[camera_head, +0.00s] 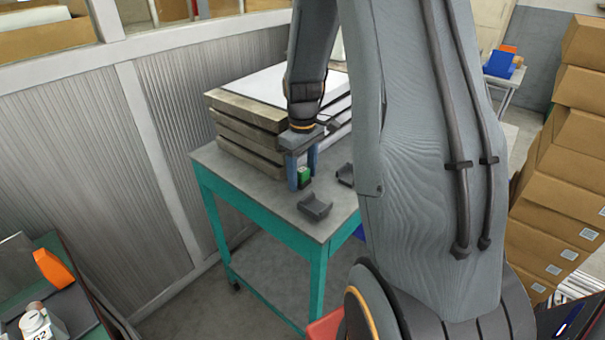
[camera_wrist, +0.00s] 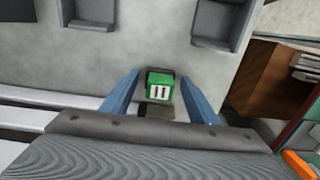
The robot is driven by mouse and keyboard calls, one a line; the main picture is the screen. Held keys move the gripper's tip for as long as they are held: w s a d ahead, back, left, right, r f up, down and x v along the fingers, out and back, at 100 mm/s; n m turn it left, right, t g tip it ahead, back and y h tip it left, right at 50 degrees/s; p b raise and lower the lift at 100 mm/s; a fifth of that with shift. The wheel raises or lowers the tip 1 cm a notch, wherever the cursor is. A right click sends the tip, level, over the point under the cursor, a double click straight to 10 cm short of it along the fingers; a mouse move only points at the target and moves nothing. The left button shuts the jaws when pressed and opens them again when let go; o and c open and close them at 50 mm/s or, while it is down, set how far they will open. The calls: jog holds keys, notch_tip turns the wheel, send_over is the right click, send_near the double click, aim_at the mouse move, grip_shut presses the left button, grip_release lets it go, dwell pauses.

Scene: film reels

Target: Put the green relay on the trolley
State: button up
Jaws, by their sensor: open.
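The green relay (camera_head: 304,175) is a small green block at the grey top of a teal-legged wheeled trolley (camera_head: 262,198). It also shows in the wrist view (camera_wrist: 159,84), with pale marks on its face and dark parts on its near and far sides, like a small dark holder. My gripper (camera_head: 302,168) is over the trolley top, pointing down. Its two blue fingers (camera_wrist: 161,80) stand apart, one on each side of the relay, with visible gaps. Whether the relay's underside touches the holder or the trolley top is hidden.
Two empty dark holders (camera_head: 314,207) (camera_head: 345,174) lie on the trolley top close to my gripper. A stack of thick slabs (camera_head: 246,132) stands behind it. A ribbed wall (camera_head: 70,140) is at left. Cardboard boxes (camera_head: 562,195) are piled at right.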

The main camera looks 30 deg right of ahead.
aim_at(302, 169)
jog(key=shift+r, duration=0.1)
notch_tip(302, 169, up, 11)
jog(key=b, duration=0.3)
jog(key=s+a+f+m, duration=0.2)
jog(key=s+a+f, duration=0.1)
jog(key=s+a, duration=0.4)
jog(key=s+a+f+m, duration=0.2)
jog(key=s+a+f, duration=0.2)
jog(key=s+a, duration=0.4)
jog(key=shift+f+t, duration=0.25)
jog(key=shift+t, duration=0.15)
